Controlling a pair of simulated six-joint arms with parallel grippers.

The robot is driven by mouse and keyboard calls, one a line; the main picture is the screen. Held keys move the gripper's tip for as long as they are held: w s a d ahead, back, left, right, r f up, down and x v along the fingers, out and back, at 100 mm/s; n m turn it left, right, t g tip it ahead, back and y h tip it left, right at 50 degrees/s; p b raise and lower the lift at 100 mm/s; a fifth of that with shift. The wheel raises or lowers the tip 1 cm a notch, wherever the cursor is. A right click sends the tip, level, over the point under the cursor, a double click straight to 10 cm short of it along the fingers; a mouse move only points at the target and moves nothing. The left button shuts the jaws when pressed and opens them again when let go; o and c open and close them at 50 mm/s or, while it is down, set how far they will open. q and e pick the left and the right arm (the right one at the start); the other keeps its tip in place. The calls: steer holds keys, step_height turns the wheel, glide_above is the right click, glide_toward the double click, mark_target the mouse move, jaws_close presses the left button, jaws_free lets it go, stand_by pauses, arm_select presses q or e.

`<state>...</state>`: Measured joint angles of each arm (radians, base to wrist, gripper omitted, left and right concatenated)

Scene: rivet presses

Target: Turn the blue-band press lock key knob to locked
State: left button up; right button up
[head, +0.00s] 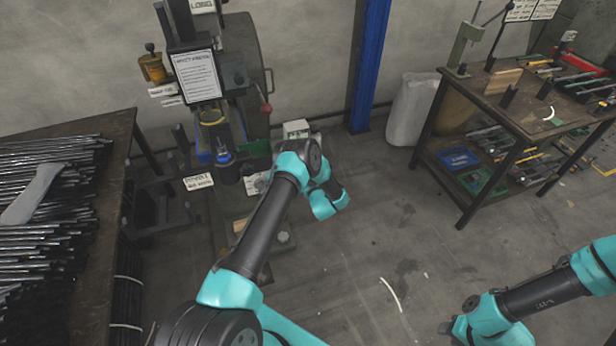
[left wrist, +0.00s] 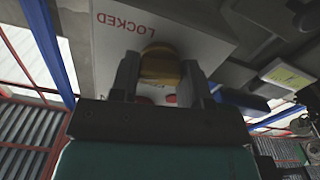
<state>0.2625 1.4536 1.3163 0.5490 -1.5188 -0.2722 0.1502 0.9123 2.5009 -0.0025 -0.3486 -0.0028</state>
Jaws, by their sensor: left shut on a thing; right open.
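In the left wrist view my left gripper (left wrist: 160,82) is shut on a rounded yellow knob (left wrist: 160,62), one dark finger on each side. The knob sits in front of a pale plate (left wrist: 190,30) with the red word LOCKED, upside down in this view. Small red marks show below the knob between the fingers. I cannot tell which way the knob points. In the head view the press (head: 235,75) stands at the back wall with blue parts near its base; my left arm hides the knob and left gripper. My right gripper (head: 452,328) is open, low at the lower right, far from the press.
A table with a heap of metal rods (head: 45,190) stands at the left. A workbench (head: 480,95) with tools and a lower shelf stands at the right. A blue post (head: 368,65) rises by the wall. The floor between is mostly clear.

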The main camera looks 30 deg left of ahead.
arm_select(q)
steer(key=shift+m, duration=0.9)
steer(key=o, duration=0.9)
steer(key=shift+d, duration=0.1)
steer(key=v, duration=1.7)
steer(key=shift+s+d, duration=0.1)
steer(key=shift+d, duration=0.05)
